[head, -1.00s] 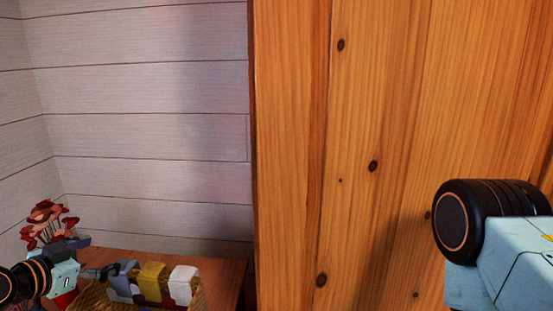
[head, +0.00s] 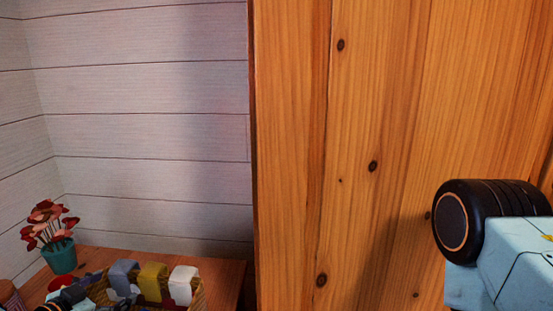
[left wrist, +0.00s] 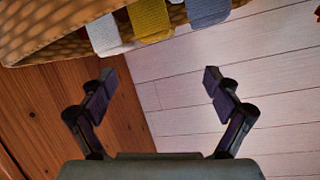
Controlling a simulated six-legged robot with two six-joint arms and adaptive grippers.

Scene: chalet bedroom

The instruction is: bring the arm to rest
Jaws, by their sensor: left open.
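My left gripper (left wrist: 158,78) is open and empty in the left wrist view, with its two dark fingers spread apart. My right gripper is out of view; only a pale blue and black part of my right arm shows at the right.
The basket holds grey (head: 124,277), yellow (head: 153,281) and white (head: 183,284) folded cloths. A teal pot (head: 60,257) with red flowers stands behind on the wooden table (head: 222,280). A tall wooden panel (head: 370,120) fills the right, and a white plank wall (head: 150,110) the back.

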